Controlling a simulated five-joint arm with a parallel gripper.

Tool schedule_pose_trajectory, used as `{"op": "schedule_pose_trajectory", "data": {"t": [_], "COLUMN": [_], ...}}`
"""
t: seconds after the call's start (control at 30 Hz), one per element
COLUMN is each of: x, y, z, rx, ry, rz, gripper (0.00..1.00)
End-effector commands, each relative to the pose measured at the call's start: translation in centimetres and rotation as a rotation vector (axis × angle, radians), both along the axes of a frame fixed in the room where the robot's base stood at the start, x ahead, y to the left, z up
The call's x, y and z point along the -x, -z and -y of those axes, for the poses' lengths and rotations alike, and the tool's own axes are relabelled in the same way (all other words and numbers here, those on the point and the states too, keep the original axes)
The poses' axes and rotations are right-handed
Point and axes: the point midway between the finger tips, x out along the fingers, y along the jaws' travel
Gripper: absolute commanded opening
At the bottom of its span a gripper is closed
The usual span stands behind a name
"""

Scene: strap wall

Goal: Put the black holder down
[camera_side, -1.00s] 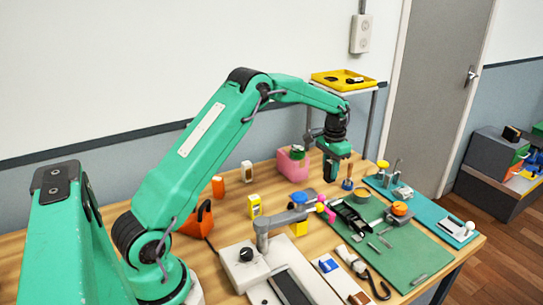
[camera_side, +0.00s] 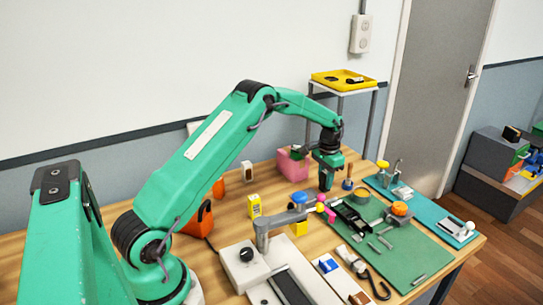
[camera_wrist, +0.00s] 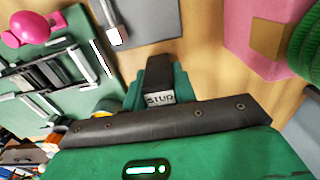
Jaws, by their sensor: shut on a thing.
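My gripper (camera_side: 327,170) is low over the wooden table, just right of the pink box, and points down. It is shut on the black holder (camera_wrist: 158,70), a dark block between the green fingers in the wrist view, above a pale label reading "STUD". In the side view the holder (camera_side: 326,183) is a small dark shape under the fingers. I cannot tell whether its lower end touches the table (camera_wrist: 185,65).
The pink box (camera_side: 292,163) stands close on the left. A blue-handled tool (camera_side: 348,184) stands close on the right. The green mat (camera_side: 405,262) carries a black clamp-like frame (camera_side: 350,216) in front. A wire-legged stand with a yellow tray (camera_side: 343,80) is behind.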

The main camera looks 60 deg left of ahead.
Motion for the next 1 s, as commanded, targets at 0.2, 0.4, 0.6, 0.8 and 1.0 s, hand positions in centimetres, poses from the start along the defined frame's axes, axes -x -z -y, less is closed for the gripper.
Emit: {"op": "schedule_pose_trajectory", "data": {"t": [0.2, 0.4, 0.6, 0.8, 1.0], "x": [-0.02, 0.0, 0.0, -0.01, -0.03], "y": [-0.02, 0.32, 0.3, 0.23, -0.59], "z": [0.0, 0.0, 0.0, 0.0, -0.01], "rx": [0.0, 0.0, 0.0, 0.0, 0.0], "ry": [0.0, 0.0, 0.0, 0.0, 0.0], "rz": [0.001, 0.0, 0.0, 0.0, 0.001], "gripper": [0.02, 0.33, 0.49, 0.49, 0.49]}}
